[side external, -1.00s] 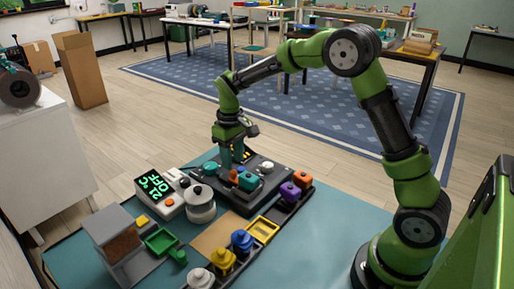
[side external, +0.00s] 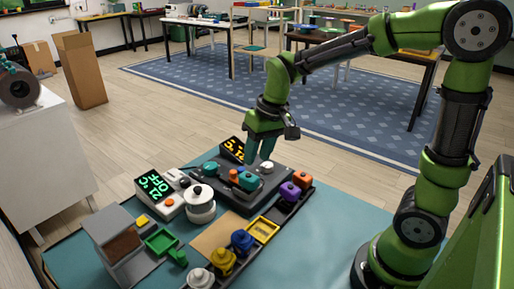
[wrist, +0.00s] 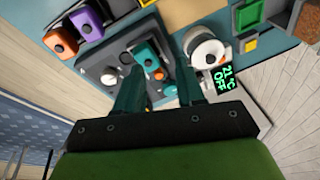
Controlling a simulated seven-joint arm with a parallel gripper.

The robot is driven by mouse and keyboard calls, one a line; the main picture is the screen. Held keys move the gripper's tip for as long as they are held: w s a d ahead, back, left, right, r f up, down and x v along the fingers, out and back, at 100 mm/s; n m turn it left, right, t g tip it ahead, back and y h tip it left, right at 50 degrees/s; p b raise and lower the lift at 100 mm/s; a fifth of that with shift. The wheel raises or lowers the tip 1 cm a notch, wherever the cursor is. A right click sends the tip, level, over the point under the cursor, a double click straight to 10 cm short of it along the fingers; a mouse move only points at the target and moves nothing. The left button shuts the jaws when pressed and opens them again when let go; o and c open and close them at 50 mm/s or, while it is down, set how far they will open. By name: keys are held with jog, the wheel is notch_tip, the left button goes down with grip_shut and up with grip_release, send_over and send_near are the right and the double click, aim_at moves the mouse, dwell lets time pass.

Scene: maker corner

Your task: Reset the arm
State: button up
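My gripper (side external: 260,150) is green with teal fingers and points down above the far part of a dark device (side external: 262,195). In the wrist view its two fingers (wrist: 160,85) stand apart, with nothing held between them. The device carries a teal block (side external: 248,181), a small orange part, and a white knob (side external: 267,166). An orange-digit display (side external: 232,149) stands at its back, partly hidden by the gripper. In the wrist view the teal block (wrist: 143,55) lies just beyond the fingers. I cannot tell the exact height of the fingertips above the device.
A green-digit display unit (side external: 155,186) with a white round pot (side external: 200,205) stands left. A dark rack (side external: 286,208) holds purple and orange blocks; yellow, blue and white pieces sit nearer. A grey dispenser (side external: 113,228) stands front left. The teal mat is clear at right.

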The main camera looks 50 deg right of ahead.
jog(key=s+a+r+m+t, duration=0.1)
jog(key=s+r+t, duration=0.3)
jog(key=s, duration=0.8)
jog(key=shift+a+r+t+y, duration=0.3)
jog(key=shift+a+r+y, duration=0.1)
jog(key=shift+r, duration=0.7)
jog(key=shift+s, duration=0.1)
